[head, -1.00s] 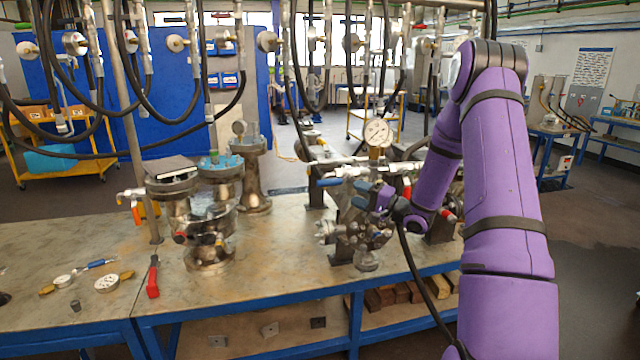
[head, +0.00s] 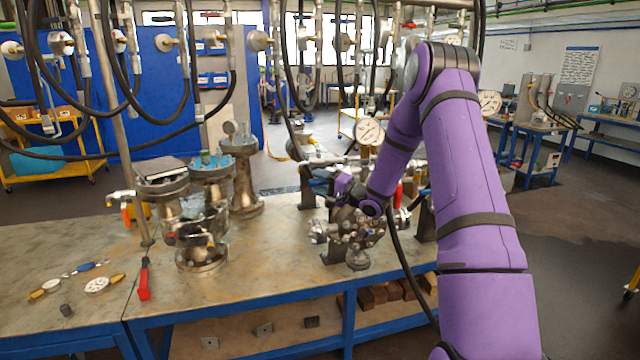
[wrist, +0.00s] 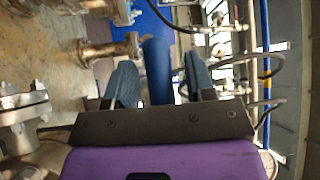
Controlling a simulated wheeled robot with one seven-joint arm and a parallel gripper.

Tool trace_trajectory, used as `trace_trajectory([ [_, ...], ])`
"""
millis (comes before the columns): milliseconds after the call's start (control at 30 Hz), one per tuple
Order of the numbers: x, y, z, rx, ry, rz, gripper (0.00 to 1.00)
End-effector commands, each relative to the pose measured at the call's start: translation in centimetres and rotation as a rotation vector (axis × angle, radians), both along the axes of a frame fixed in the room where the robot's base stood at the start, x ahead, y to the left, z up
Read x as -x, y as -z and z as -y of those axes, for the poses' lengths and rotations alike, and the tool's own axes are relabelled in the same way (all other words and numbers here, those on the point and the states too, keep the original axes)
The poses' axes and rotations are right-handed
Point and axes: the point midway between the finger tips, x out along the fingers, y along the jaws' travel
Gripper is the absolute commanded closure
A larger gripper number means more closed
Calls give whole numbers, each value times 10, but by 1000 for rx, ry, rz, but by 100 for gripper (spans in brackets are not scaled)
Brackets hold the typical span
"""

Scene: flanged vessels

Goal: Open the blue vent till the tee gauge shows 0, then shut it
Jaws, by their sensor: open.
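The blue vent handle (wrist: 157,70) lies between the two fingers of my gripper (wrist: 160,82) in the wrist view. The fingers are open, with a visible gap on each side of the handle. In the head view my gripper (head: 322,182) is at the pipework left of the gauge and largely hides the handle. The white round gauge (head: 370,131), which seems to be the tee gauge, stands above the pipe, just left of my arm. Its needle is too small to read surely.
A flanged vessel (head: 200,225) stands on the bench (head: 260,285) to the left. A red-handled tool (head: 144,280) and loose gauges (head: 97,285) lie further left. Another gauge (head: 489,102) shows right of my arm. Black hoses hang overhead.

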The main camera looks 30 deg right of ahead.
Motion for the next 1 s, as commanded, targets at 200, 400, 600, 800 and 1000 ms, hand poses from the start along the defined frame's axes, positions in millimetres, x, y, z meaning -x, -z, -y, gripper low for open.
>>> trace_trajectory([
  [200, 0, 0, 0, 0, 0, 0, 50],
  [400, 0, 0, 0, -1, 0, 0, 94],
  [600, 0, 0, 0, 0, 0, -1, 100],
  [800, 0, 3, 0, 33, 0, -10, 100],
  [1000, 0, 11, 1, 134, -1, -39, 100],
])
